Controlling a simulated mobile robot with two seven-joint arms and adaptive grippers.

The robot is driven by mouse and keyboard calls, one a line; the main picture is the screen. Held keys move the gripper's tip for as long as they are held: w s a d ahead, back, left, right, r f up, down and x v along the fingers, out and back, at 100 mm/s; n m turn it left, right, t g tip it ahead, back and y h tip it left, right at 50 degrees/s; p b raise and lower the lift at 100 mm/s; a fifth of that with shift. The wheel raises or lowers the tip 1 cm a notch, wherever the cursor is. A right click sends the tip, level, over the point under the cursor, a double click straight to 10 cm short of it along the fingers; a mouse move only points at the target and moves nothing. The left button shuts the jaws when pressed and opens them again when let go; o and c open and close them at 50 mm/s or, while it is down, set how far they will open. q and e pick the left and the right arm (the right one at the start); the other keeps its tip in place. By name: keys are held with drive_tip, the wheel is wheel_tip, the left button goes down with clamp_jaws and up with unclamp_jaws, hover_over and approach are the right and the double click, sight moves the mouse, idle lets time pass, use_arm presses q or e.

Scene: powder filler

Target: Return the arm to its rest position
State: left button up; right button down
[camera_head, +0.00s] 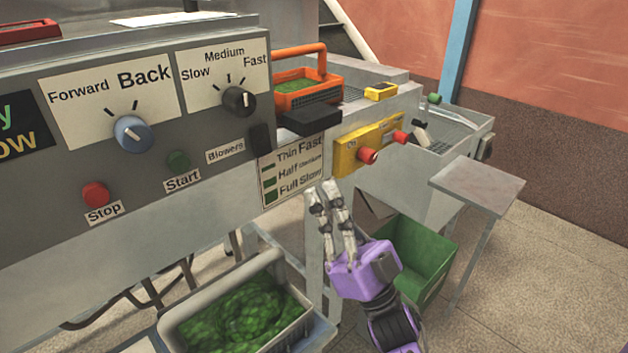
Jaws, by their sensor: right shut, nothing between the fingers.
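My right gripper (324,190), with a purple body and pale grey fingers, is in the lower middle of the head view. Its fingers point up and are shut with nothing between them. The fingertips show in front of the lower right part of the label "Thin Fast, Half Medium, Full Slow" (291,170). I cannot tell whether they touch the machine. The purple and black arm behind the gripper runs down to the bottom edge. My left gripper is not in view.
A crate (180,334) of green material is lower left. A green bin (440,250) and small table (478,185) stand right. Floor is free at right.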

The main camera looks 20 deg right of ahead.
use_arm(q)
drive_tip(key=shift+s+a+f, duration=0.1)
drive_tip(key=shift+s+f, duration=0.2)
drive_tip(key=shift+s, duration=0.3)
